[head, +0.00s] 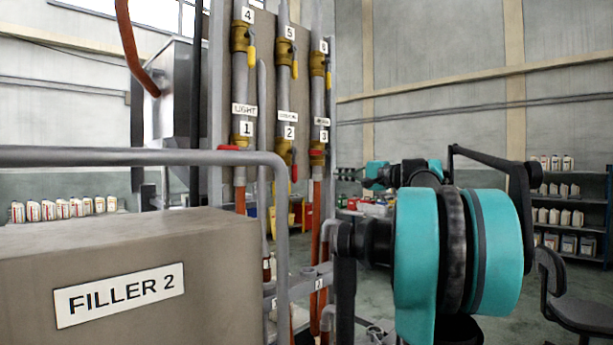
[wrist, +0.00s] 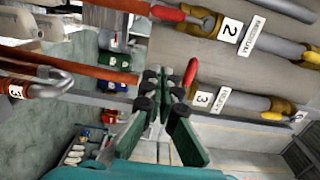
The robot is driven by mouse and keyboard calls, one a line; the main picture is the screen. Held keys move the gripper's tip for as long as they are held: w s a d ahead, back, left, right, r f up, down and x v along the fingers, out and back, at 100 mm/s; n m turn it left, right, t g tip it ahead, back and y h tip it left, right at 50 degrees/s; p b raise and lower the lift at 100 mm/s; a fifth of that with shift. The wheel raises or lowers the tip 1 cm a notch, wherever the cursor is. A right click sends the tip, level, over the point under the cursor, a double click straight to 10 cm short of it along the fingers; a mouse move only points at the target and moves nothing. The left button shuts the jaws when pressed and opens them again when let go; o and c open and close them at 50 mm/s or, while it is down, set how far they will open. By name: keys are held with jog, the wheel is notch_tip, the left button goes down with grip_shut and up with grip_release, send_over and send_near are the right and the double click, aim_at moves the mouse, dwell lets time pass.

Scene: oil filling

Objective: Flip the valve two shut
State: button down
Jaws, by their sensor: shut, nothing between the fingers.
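Valve two (head: 285,150) is a brass valve below the label "2" on the middle pipe. Its red handle (head: 294,173) points down, in line with the pipe. In the wrist view, the red handle (wrist: 168,13) lies along the pipe at the top, beside the "2 MEDIUM" label. My gripper (head: 346,174) is to the right of the valve panel in the head view, apart from the handle. In the wrist view, my gripper (wrist: 163,92) is shut and empty, below the valve two handle and near the valve three handle (wrist: 191,71).
Valve one's red handle (head: 228,148) and valve three's red handle (head: 316,152) lie across their pipes. Yellow-handled valves, such as valve five (head: 288,53), sit above. A grey rail (head: 140,157) and the "FILLER 2" box (head: 130,270) stand in front at left.

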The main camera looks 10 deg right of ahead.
aim_at(295, 165)
jog(key=w+a, duration=0.6)
jog(key=a, duration=0.4)
dwell(0.4)
